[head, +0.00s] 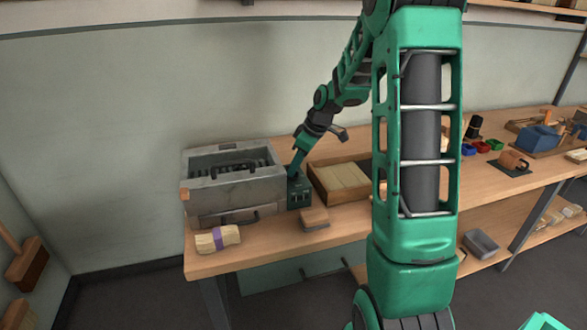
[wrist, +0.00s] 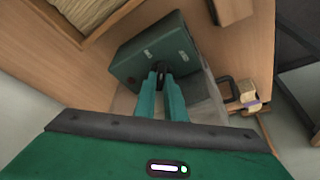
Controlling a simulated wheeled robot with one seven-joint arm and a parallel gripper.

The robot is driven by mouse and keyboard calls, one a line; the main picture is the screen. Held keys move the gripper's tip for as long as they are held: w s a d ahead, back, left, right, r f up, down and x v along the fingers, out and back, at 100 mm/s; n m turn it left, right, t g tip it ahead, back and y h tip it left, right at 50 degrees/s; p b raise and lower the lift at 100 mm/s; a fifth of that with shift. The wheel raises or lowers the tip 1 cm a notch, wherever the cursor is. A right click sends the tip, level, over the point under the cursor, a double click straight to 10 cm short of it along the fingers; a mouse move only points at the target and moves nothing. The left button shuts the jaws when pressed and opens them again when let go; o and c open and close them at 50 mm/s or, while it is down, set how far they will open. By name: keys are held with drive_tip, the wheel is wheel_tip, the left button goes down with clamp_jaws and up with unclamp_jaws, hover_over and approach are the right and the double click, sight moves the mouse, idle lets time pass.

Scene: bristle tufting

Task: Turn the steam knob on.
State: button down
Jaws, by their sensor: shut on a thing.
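The steam knob (wrist: 161,68) is a small dark knob on the top of a dark green control box (wrist: 128,62). In the head view the box (head: 300,191) stands against the right side of the grey steam box (head: 245,190). My gripper (wrist: 161,76) points down at the box, its two green fingers close together and shut on the knob. In the head view my gripper (head: 295,172) reaches the top of the box and hides the knob. Pale marks show on the box top, too small to read.
A wooden tray of pale bristle bundles (head: 366,198) lies right of the control box. A wooden block (head: 315,219) and a bristle bundle with a purple band (head: 218,238) lie at the bench front. My arm hides part of the bench.

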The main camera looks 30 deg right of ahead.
drive_tip(key=n, duration=0.2)
drive_tip(key=n+g+y, duration=0.1)
drive_tip(key=n, duration=0.1)
drive_tip(key=shift+w+d, duration=0.2)
drive_tip(key=shift+w+n+g+y, duration=0.1)
drive_tip(key=shift+n+g+y, duration=0.4)
drive_tip(key=shift+n, duration=1.6)
drive_tip(key=c, duration=1.8)
unclamp_jaws()
drive_tip(key=v, duration=1)
drive_tip(key=shift+w+d+r, duration=0.1)
drive_tip(key=shift+w+r, duration=0.1)
drive_tip(key=shift+r, duration=0.2)
